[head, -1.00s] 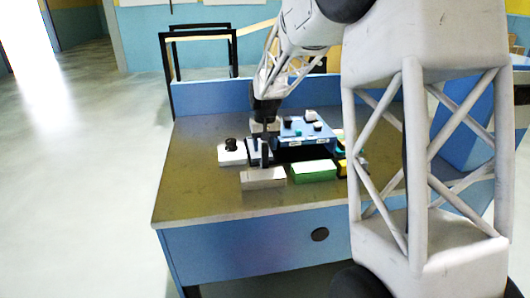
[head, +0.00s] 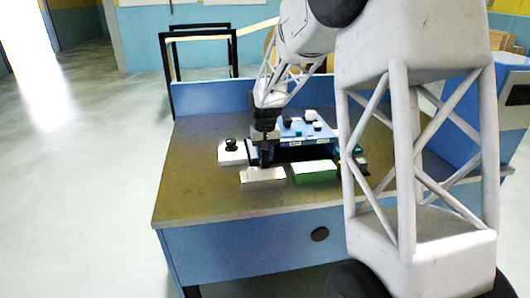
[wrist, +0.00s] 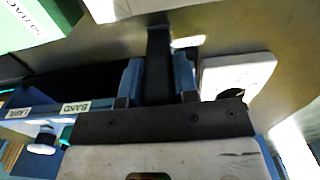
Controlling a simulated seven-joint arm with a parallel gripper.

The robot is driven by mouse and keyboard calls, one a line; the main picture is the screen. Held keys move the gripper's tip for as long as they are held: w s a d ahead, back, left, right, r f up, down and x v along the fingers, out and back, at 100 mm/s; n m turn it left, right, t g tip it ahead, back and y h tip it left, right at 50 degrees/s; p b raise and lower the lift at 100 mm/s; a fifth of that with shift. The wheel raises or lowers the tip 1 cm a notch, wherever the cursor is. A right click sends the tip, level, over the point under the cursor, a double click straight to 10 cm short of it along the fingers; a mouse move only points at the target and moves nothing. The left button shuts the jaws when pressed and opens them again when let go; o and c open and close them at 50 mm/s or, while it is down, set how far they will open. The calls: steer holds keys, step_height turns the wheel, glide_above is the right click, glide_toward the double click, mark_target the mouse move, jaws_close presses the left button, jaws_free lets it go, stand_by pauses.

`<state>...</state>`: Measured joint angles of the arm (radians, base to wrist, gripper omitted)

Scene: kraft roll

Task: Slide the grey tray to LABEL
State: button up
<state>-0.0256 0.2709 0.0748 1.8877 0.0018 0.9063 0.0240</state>
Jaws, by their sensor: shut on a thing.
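My gripper (wrist: 158,85) is shut on a dark upright handle (wrist: 159,50) in the wrist view. In the head view my gripper (head: 265,152) is at the left end of a blue raised unit (head: 318,136). A dark recess (head: 300,154) runs along the unit's front. The wrist view shows a LABEL tag (wrist: 19,113) and a BAND tag (wrist: 76,107) on the unit's edge, both left of my gripper, with BAND nearer. I cannot make out the grey tray's full outline; the handle may belong to it.
A white box (head: 263,178) and a green box (head: 314,171) stand in front of the unit. A white block with a black knob (head: 232,151) stands left of my gripper. The table (head: 195,190) is clear at its front left.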

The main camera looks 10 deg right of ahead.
jaws_close()
steer(key=d, duration=2.3)
steer(key=shift+d, duration=0.25)
steer(key=o, duration=1)
jaws_free()
steer(key=shift+r, duration=0.15)
steer(key=shift+r, duration=3.75)
